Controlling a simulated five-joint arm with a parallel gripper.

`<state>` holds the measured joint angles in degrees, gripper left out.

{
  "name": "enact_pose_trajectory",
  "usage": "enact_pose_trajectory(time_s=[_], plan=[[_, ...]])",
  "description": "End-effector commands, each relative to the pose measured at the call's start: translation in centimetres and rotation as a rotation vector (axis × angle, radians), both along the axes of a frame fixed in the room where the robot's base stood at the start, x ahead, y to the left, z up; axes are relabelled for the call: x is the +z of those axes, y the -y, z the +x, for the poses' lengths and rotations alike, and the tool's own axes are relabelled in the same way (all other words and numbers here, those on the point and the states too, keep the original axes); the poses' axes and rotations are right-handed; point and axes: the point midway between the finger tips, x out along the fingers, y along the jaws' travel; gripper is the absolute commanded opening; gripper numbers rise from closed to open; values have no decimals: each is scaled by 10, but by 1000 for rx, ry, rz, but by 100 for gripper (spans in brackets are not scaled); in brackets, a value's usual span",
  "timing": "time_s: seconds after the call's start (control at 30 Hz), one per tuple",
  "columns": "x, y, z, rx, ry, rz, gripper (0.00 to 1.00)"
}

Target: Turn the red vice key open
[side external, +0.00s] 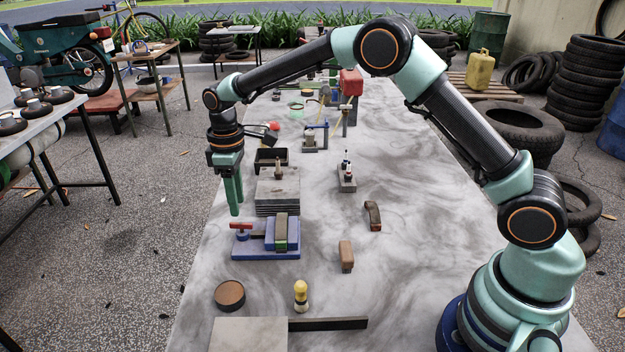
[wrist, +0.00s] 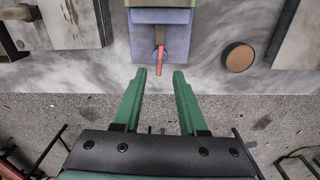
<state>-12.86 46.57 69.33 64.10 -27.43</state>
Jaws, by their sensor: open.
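The blue vice (side external: 283,254) stands near the left edge of the grey table in the side view, with a block clamped in its jaws. Its red key (side external: 240,229) is on the vice's left end. In the wrist view the vice (wrist: 173,17) is at top centre and the red key (wrist: 160,57) points down towards me, just beyond the fingertips and in line with the gap. My gripper (side external: 235,212) points down near the key in the side view. In the wrist view my gripper (wrist: 159,75) is open, with its green fingers apart and nothing between them.
A stack of grey plates (side external: 278,195) stands behind the vice. A brown round disc (side external: 229,294) and a yellow-topped brush (side external: 301,294) are in front. A brown block (side external: 346,256) lies to the right. Open table surface lies right of the vice.

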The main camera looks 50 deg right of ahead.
Motion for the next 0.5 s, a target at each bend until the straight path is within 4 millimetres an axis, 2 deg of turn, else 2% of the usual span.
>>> enact_pose_trajectory(time_s=[0.03,0.2,0.5], plan=[[-11,0,-1,0,-6,-1,41],[-36,0,-1,-1,-3,-1,41],[-54,0,0,-1,0,0,41]])
